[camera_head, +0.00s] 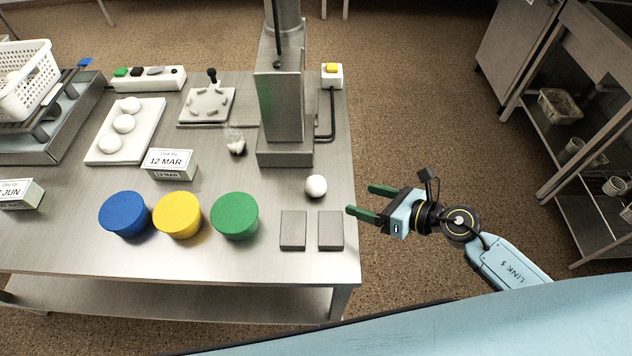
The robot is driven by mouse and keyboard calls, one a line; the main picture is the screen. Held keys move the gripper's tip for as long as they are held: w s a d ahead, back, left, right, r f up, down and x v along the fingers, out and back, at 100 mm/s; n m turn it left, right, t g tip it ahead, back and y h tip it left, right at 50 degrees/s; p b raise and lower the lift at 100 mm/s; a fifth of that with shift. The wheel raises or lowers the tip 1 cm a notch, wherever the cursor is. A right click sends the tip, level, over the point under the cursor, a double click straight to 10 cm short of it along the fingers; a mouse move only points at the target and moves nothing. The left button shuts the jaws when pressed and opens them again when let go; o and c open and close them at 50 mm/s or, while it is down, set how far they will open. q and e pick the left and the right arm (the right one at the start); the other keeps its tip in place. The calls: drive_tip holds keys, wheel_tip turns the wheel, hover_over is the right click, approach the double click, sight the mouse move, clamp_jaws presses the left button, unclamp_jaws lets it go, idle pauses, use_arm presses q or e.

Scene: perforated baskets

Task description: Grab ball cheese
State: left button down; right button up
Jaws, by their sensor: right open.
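A single white cheese ball (316,186) sits on the steel table (270,265) near its right edge. Three more white balls (124,124) stand in a row on a white board (104,148) at the left. My right gripper (358,200) comes in from the right, with its two green fingers apart and nothing between them. Its fingertips are at the table's right edge, a little right of the single ball and apart from it. My left gripper is not in view.
Blue (125,213), yellow (177,214) and green (234,215) round tubs stand near the front edge. Two grey blocks (293,230) lie below the ball. A steel column (283,105) stands behind it. A white perforated basket (25,82) is at far left.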

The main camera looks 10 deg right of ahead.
sight(324, 186)
drive_tip(key=shift+n, duration=0.3)
drive_tip(key=x, duration=0.8)
drive_tip(key=shift+w+a+r+b, duration=0.1)
drive_tip(key=shift+a+r+b, duration=0.1)
drive_tip(key=shift+b, duration=0.15)
drive_tip(key=b+x, duration=0.1)
drive_tip(key=x, duration=0.4)
drive_tip(key=shift+w+d+f, duration=0.15)
drive_tip(key=shift+w+d, duration=0.05)
drive_tip(key=c, duration=1.1)
